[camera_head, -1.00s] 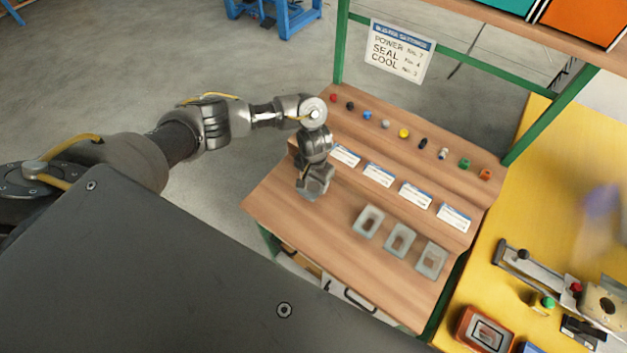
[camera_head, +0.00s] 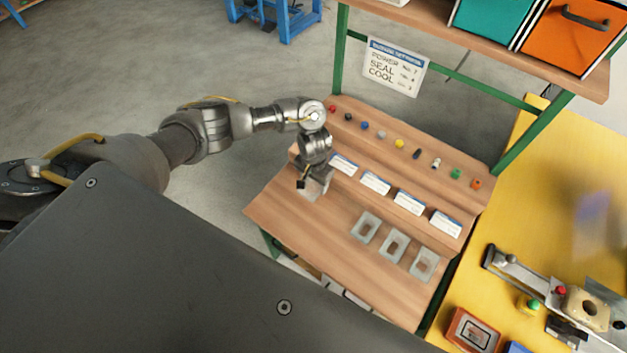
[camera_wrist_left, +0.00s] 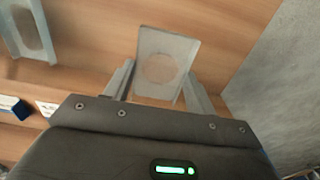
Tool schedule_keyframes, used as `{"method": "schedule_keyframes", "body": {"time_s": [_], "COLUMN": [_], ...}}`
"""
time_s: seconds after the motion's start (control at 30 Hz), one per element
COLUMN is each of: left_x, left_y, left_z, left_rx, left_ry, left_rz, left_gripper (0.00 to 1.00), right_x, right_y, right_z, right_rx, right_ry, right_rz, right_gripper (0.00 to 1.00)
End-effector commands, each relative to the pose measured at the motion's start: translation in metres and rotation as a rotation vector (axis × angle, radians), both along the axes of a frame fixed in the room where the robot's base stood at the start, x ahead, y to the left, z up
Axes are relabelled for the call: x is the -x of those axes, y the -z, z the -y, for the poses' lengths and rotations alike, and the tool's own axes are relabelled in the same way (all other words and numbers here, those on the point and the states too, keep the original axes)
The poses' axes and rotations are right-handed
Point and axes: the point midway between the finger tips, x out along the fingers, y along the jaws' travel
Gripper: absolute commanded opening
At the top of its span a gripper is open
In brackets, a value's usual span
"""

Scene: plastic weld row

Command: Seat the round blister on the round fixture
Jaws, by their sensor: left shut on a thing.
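My left gripper (camera_head: 310,192) points down over the left part of the wooden bench, at the left end of the row of fixtures. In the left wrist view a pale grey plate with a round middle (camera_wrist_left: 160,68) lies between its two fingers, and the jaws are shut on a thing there. I take the held thing to be the round blister; its clear edge cannot be told apart from the round fixture, nor can I tell whether it touches it. The gripper hides this spot in the head view. My right gripper is not in view.
Three other grey fixtures (camera_head: 394,246) stand to the right on the bench. Behind them are white cards (camera_head: 409,202) and a row of small coloured pieces (camera_head: 399,144). A yellow table (camera_head: 530,190) with a clamp device (camera_head: 585,307) is at the right. The bench front is clear.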

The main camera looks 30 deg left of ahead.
Motion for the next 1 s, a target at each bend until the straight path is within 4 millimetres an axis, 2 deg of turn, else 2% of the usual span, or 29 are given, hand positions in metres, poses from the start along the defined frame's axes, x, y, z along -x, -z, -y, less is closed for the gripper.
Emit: {"method": "schedule_keyframes", "body": {"time_s": [0.33,0.47,0.53,0.6,0.7,0.9,1.0], "left_x": [-0.002,-0.009,-0.006,0.006,0.029,0.072,0.086], "left_y": [-0.002,-0.012,-0.022,-0.032,-0.041,-0.05,-0.052], "left_z": [0.003,0.02,0.032,0.041,0.042,0.031,0.025], "left_rx": [0.001,0.0,-0.001,-0.003,-0.005,-0.003,-0.002], "left_ry": [0.01,0.071,0.132,0.195,0.26,0.337,0.353], "left_rz": [0.002,0.009,0.01,0.008,0.003,0.0,-0.001], "left_gripper": [0.41,0.41,0.41,0.41,0.41,0.41,0.41], "right_x": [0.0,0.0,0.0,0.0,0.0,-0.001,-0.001], "right_y": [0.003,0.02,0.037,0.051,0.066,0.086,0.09], "right_z": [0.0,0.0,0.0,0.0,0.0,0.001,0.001], "right_rx": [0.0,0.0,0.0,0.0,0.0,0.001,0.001], "right_ry": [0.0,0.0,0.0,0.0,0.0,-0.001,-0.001], "right_rz": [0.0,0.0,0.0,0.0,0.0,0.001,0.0], "right_gripper": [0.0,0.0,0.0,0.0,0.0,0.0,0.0]}}
